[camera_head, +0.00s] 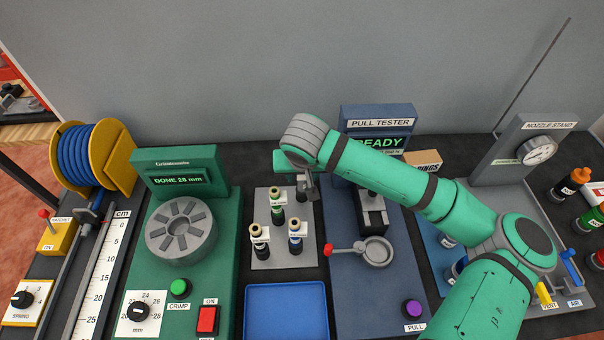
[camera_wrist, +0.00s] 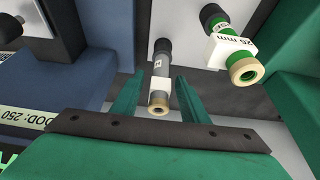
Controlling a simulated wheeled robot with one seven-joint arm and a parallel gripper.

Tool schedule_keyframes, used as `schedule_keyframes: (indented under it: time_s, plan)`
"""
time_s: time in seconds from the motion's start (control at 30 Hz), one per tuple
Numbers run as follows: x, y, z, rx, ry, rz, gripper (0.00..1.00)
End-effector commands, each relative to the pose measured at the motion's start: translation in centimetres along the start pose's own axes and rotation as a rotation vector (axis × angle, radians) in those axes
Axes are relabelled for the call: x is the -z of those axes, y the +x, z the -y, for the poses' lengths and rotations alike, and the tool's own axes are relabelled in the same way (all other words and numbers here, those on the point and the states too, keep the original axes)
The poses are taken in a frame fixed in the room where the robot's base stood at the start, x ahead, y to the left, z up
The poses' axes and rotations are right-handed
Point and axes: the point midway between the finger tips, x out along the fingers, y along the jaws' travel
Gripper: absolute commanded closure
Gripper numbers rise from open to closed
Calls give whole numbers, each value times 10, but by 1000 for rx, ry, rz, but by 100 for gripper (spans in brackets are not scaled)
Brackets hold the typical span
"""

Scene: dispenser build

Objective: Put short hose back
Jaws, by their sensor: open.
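A short grey hose piece (camera_wrist: 160,72) with a brass end and white labels stands on the grey rack plate in the wrist view. My gripper (camera_wrist: 157,97) is open, with one green finger to each side of this hose and gaps between; nothing is clamped. A green hose (camera_wrist: 234,52) labelled 25 mm stands to its right in that view. In the head view my gripper (camera_head: 309,186) is over the back right of the grey rack plate (camera_head: 271,258). Several labelled hose pieces stand on the plate, including a green one (camera_head: 277,208) and a blue one (camera_head: 295,238).
The green crimper (camera_head: 182,232) stands left of the rack and reads DONE 28 mm. The blue pull tester (camera_head: 350,290) is to the right and reads READY. An empty blue tray (camera_head: 286,310) lies in front of the rack.

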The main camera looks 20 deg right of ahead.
Motion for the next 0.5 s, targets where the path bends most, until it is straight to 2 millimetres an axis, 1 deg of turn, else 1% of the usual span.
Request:
schedule_keyframes:
  time_s: [0.07,0.17,0.27,0.5]
  plan:
    - [1,-2,0,-1,-1,-1,60]
    - [2,-12,1,2,-1,-2,60]
    - [1,-30,1,2,-1,-3,60]
    - [2,-79,1,2,-1,-3,60]
